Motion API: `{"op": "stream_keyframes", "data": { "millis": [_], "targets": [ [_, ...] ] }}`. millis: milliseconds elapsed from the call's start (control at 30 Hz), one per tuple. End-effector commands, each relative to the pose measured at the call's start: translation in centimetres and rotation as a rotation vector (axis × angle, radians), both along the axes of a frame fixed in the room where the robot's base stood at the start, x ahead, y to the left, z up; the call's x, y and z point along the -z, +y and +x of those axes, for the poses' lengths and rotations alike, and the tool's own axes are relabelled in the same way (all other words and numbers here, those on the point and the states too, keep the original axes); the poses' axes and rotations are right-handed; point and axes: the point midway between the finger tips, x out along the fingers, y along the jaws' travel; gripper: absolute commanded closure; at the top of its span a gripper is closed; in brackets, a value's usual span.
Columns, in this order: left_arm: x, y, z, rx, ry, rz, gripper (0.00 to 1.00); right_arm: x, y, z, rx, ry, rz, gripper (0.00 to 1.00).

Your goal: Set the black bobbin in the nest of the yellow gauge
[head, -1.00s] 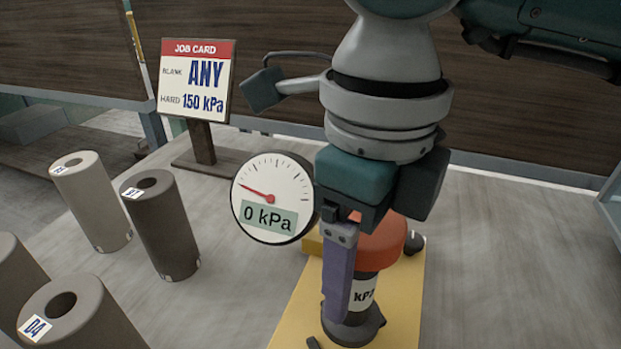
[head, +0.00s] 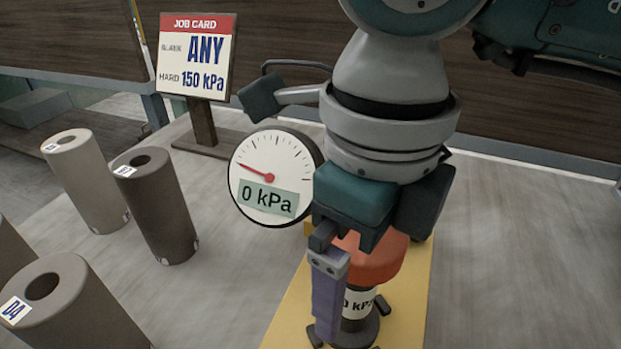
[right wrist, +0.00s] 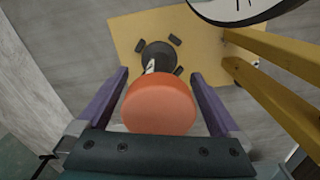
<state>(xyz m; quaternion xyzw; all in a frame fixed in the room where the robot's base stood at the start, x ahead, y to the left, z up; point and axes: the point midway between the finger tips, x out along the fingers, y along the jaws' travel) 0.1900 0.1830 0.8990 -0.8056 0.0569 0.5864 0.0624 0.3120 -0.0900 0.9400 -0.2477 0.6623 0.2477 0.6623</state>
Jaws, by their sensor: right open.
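The black bobbin (head: 357,329) has a broad orange cap (head: 372,258) and a white label whose visible part reads "0 kPa". It stands upright on the yellow base (head: 283,322) of the gauge, with small dark blocks around its foot. In the right wrist view the bobbin's black foot (right wrist: 158,55) lies among these blocks; whether it is fully seated I cannot tell. The gauge's dial (head: 270,178) reads 0 kPa. My right gripper (right wrist: 160,88) is open, its purple fingers on either side of the orange cap with gaps showing. My left gripper is not in view.
Several hollow clay cylinders stand at left, including a dark one (head: 158,210), a pale one (head: 88,185) and one marked D4 (head: 75,305). A job card (head: 196,60) reading "ANY" and "150 kPa" stands behind. The table at right (head: 510,260) is clear.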

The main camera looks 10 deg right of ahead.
Motion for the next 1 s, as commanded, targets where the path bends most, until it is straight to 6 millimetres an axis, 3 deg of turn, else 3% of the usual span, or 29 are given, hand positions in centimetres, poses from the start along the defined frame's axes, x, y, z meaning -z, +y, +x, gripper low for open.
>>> {"op": "stream_keyframes", "data": {
  "millis": [267,600,700,1000],
  "targets": [
    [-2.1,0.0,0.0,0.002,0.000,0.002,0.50,-2.6,0.0,0.0,0.000,-0.001,0.000,0.00],
    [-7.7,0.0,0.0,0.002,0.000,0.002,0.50,-10.3,0.0,0.0,-0.001,-0.002,0.001,0.00],
    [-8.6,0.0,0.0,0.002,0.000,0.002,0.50,-11.8,0.0,0.1,0.000,-0.002,0.001,0.00],
    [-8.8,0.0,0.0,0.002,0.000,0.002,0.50,-12.3,0.0,0.0,0.001,0.000,0.000,0.00]
  ]
}}
